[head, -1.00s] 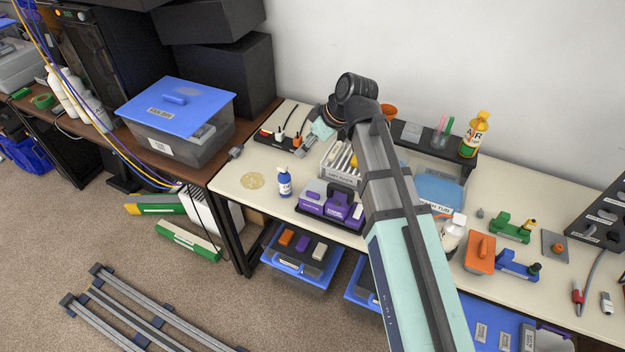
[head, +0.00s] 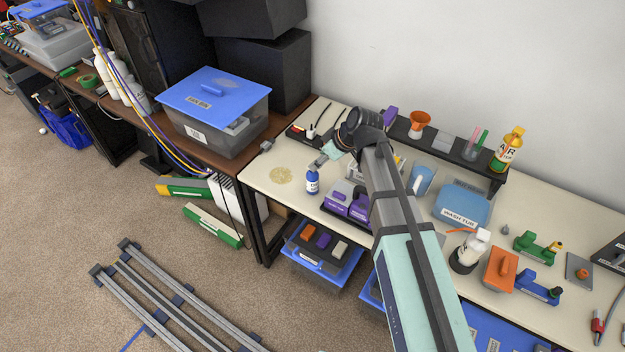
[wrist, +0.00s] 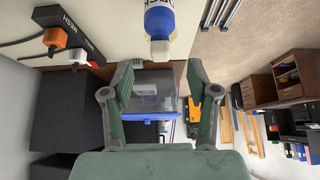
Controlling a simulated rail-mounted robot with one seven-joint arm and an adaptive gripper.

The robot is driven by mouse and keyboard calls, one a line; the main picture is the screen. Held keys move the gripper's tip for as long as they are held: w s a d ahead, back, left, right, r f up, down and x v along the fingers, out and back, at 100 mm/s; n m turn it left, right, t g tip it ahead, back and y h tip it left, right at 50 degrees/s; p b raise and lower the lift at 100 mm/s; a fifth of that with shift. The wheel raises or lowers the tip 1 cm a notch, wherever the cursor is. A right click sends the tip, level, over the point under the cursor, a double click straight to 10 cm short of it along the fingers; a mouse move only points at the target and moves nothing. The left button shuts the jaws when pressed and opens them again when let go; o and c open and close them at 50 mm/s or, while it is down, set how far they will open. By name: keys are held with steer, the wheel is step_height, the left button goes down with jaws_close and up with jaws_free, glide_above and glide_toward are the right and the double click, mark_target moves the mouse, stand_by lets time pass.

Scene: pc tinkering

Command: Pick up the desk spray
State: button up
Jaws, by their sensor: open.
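The desk spray is a small blue bottle (head: 313,183) with a white top and a white label. It stands upright on the cream bench near its left front edge, beside a tan round patch. In the wrist view the bottle (wrist: 159,20) appears upside down at the top middle, its white top towards me. My gripper (wrist: 162,72) is open with nothing between its fingers; the bottle lies just beyond the fingertips, apart from them. In the head view my gripper (head: 327,157) is just behind and right of the bottle, partly hidden by my arm.
A purple and grey box set (head: 348,201) stands close right of the bottle. A power strip (head: 310,137) with plugs lies behind. A blue-lidded bin (head: 215,95) is on the brown desk at left. The bench around the tan patch (head: 281,175) is clear.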

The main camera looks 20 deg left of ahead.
mark_target(312, 178)
steer(key=shift+p+x, duration=1.15)
steer(key=shift+x, duration=1.65)
steer(key=shift+d, duration=0.1)
jaws_close()
